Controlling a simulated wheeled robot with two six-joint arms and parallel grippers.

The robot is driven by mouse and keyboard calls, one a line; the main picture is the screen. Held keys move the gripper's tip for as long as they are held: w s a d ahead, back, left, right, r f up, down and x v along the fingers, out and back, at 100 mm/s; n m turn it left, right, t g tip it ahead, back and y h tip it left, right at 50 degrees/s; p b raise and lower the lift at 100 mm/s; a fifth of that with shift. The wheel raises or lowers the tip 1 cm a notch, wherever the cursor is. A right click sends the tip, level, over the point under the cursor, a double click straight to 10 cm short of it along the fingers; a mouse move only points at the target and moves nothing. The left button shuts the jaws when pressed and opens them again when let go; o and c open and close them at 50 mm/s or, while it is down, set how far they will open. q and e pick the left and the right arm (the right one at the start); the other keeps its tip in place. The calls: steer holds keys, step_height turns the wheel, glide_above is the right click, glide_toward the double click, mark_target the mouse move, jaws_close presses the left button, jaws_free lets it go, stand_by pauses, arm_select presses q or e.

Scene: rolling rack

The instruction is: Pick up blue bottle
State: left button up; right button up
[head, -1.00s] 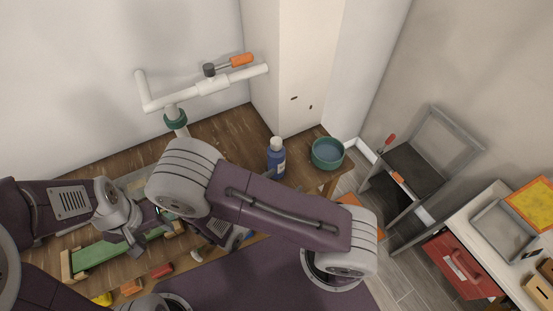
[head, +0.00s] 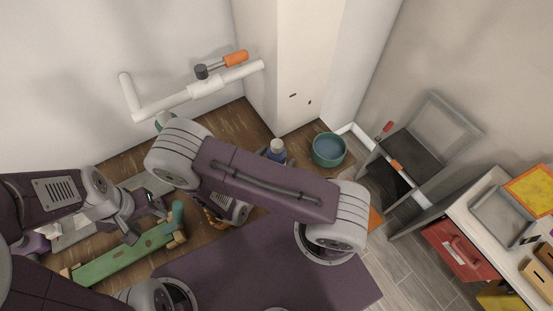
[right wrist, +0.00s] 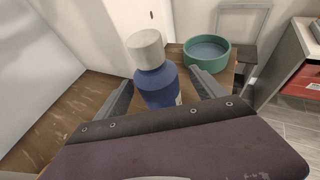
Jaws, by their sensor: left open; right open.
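The blue bottle (head: 279,156) with a pale cap stands upright on the wooden table, just beyond my right arm, which hides its lower part in the head view. In the right wrist view the bottle (right wrist: 158,86) stands between the two fingers of my open right gripper (right wrist: 160,76), with gaps visible at both sides. The gripper's palm hides the bottle's base. The right fingers are hidden in the head view. My left gripper (head: 146,214) is open and empty over the left of the table, near a green toy piece.
A teal bowl (head: 329,150) stands right of the bottle, close by; it also shows in the right wrist view (right wrist: 207,57). A white pipe with an orange handle (head: 236,57) rises behind. The green toy piece (head: 125,256) lies at left. A grey chair (head: 425,150) stands right.

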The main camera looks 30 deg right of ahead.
steer(key=p+x, duration=0.1)
steer(key=x, duration=0.3)
steer(key=shift+w+a+r+p, duration=0.1)
steer(key=shift+w+r+p, duration=0.1)
steer(key=shift+p, duration=0.2)
steer(key=shift+w+d+f, duration=0.25)
steer(key=shift+d+f, duration=0.05)
steer(key=shift+d, duration=0.1)
steer(key=shift+a, duration=0.15)
steer(key=c, duration=1.7)
jaws_close()
